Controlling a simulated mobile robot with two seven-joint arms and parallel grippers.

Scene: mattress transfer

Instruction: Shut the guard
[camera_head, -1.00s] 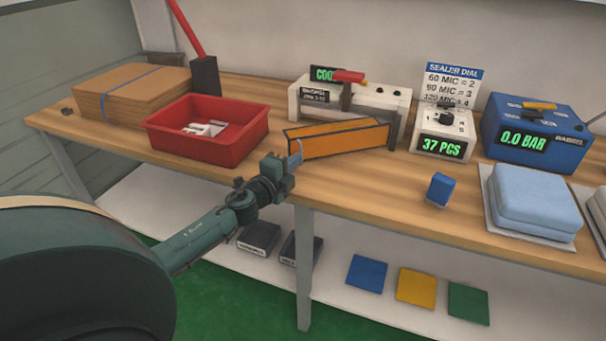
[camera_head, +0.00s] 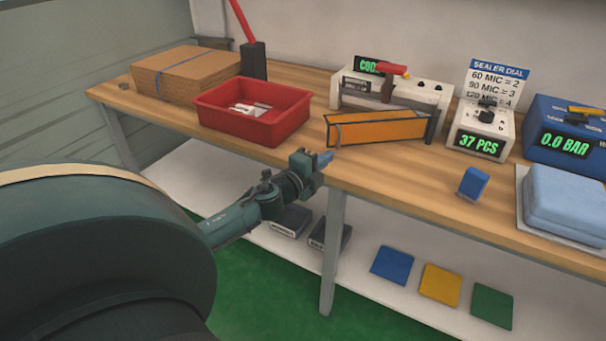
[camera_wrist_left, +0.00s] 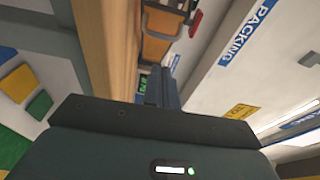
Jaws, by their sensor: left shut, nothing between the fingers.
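The guard is an orange panel with a dark frame (camera_head: 378,129), at the front of the white sealer (camera_head: 425,92) on the bench. It stands tilted out from the sealer, with a gap behind it. My left gripper (camera_head: 325,158) is shut and empty at the bench's front edge, just below the guard's left lower corner. I cannot tell whether it touches the guard. In the left wrist view the gripper's fingers (camera_wrist_left: 162,88) point towards the orange guard (camera_wrist_left: 155,46). My right gripper is out of view.
A red tray (camera_head: 210,117) stands left of the guard, with a cardboard stack (camera_head: 185,72) behind it. A small blue block (camera_head: 473,183), a dial box (camera_head: 483,130) and a light blue stack (camera_head: 562,200) are on the right. The bench in front of the guard is clear.

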